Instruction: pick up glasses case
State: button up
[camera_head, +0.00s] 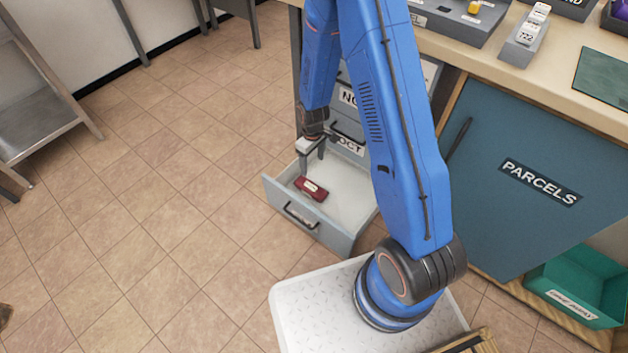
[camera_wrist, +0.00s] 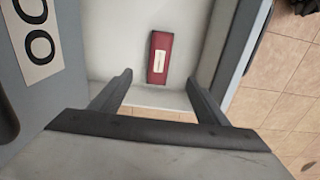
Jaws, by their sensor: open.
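The glasses case (camera_head: 311,188) is a dark red box with a pale label, lying on the floor of the open bottom drawer (camera_head: 348,203). It also shows in the wrist view (camera_wrist: 160,58), at the top middle, lengthwise up the picture. My gripper (camera_head: 312,170) points down at the drawer, just above and beside the case. In the wrist view my gripper (camera_wrist: 160,88) is open with nothing between its fingers, and the case lies beyond the fingertips, apart from them.
The drawer walls stand close around the gripper, with the drawer front and its handle (camera_head: 299,215) toward the open floor. More labelled drawers (camera_head: 348,145) are above, partly hidden by my arm. A blue PARCELS door (camera_head: 535,170) and green bin (camera_head: 580,285) are at right.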

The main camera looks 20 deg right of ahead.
jog(key=f, duration=0.1)
send_near(312, 187)
jog(key=f, duration=0.5)
jog(key=shift+d+f, duration=0.1)
jog(key=shift+d, duration=0.15)
jog(key=shift+a+f, duration=0.15)
jog(key=shift+f, duration=1.15)
jog(key=shift+a+f, duration=0.15)
jog(key=shift+f, duration=1.15)
jog(key=c, duration=1.2)
